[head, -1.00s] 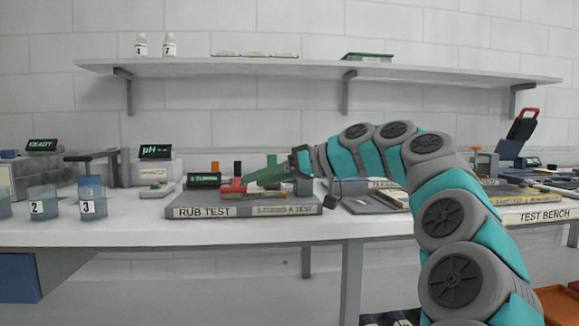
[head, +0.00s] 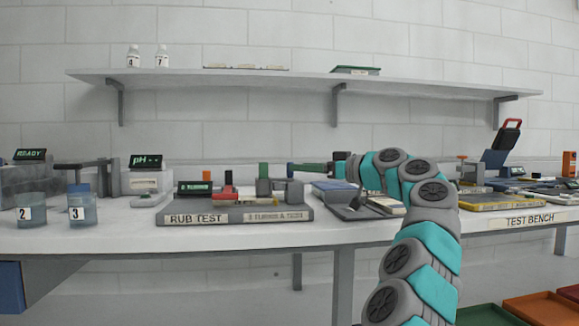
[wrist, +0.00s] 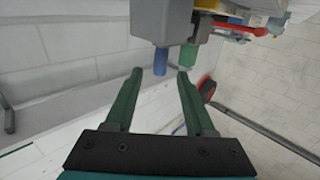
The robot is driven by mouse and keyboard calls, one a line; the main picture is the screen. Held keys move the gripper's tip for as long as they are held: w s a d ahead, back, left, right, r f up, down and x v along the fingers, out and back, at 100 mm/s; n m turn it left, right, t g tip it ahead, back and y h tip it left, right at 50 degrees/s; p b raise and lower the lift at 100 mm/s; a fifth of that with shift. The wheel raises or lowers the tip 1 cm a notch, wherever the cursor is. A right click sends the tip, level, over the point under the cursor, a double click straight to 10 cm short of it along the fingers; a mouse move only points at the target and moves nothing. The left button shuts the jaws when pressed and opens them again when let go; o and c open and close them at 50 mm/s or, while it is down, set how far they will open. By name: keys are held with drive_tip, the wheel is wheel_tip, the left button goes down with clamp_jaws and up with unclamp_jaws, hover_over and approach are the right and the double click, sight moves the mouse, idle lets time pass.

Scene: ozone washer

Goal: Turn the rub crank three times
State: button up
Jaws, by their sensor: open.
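The rub test station has a grey base (head: 235,213) labelled RUB TEST on the bench. A red part (head: 224,192) with an upright red piece lies on it, left of a grey block (head: 264,187) and a green-topped post (head: 263,170). Which part is the crank I cannot tell for sure. My gripper (head: 291,169) is just right of that post, pointing left. In the wrist view my gripper (wrist: 160,74) is open and empty. A blue peg (wrist: 160,62) and a green peg (wrist: 187,56) stick out of grey blocks beside the fingertips; contact is unclear.
A dark display (head: 201,188) with green text stands behind the station. Blue-grey boxes and a dark tray (head: 350,212) lie close on its right. Numbered beakers (head: 82,211) stand on the left. A wall shelf (head: 300,82) runs above.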

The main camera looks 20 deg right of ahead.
sight(290, 178)
drive_tip(key=p+x, duration=0.1)
drive_tip(key=x, duration=0.4)
clamp_jaws()
idle(0.3)
idle(0.9)
